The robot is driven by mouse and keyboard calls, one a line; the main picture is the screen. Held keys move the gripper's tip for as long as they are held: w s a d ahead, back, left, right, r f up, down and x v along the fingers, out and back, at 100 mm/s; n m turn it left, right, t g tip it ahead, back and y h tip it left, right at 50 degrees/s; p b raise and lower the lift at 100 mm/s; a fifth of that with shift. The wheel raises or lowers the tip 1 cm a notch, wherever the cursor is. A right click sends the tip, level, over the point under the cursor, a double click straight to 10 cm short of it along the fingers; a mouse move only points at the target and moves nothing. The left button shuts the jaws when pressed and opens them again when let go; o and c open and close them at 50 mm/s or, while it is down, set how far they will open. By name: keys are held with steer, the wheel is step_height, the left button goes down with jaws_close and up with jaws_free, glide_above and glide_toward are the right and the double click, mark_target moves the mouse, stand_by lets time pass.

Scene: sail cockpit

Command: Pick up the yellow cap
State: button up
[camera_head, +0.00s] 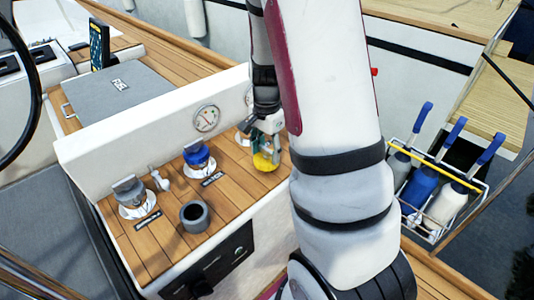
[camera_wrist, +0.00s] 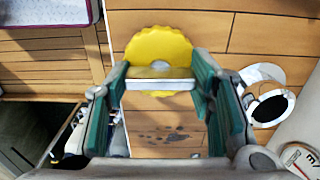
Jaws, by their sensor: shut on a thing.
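The yellow cap (camera_wrist: 160,50) has a scalloped edge and shows in the wrist view between the green finger pads of my gripper (camera_wrist: 163,82). A pale grip bar crosses the cap, and the pads are against its two ends. In the head view the yellow cap (camera_head: 265,161) hangs under my gripper (camera_head: 266,140), near the right edge of the wooden console top. Whether the cap is clear of the wood cannot be told. The upper part of my gripper is partly hidden by my arm.
A blue cap (camera_head: 197,155) and a grey cap (camera_head: 129,190) sit in round white fittings on the wooden console (camera_head: 165,240). A dark cup (camera_head: 194,216) stands near its front. A wire rack (camera_head: 435,185) with blue-handled bottles is at right. A gauge (camera_head: 206,118) is on the white wall.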

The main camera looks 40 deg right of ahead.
steer(key=shift+s+r, duration=0.15)
steer(key=shift+r, duration=0.4)
steer(key=shift+s+r, duration=0.15)
steer(key=shift+r, duration=0.4)
steer(key=s+a+r+p, duration=0.1)
steer(key=s+r+p, duration=0.1)
steer(key=s, duration=0.5)
steer(key=s+a+r+p, duration=0.1)
steer(key=s+r+p, duration=0.1)
steer(key=s, duration=0.6)
steer(key=shift+p, duration=0.6)
steer(key=shift+a+r, duration=0.1)
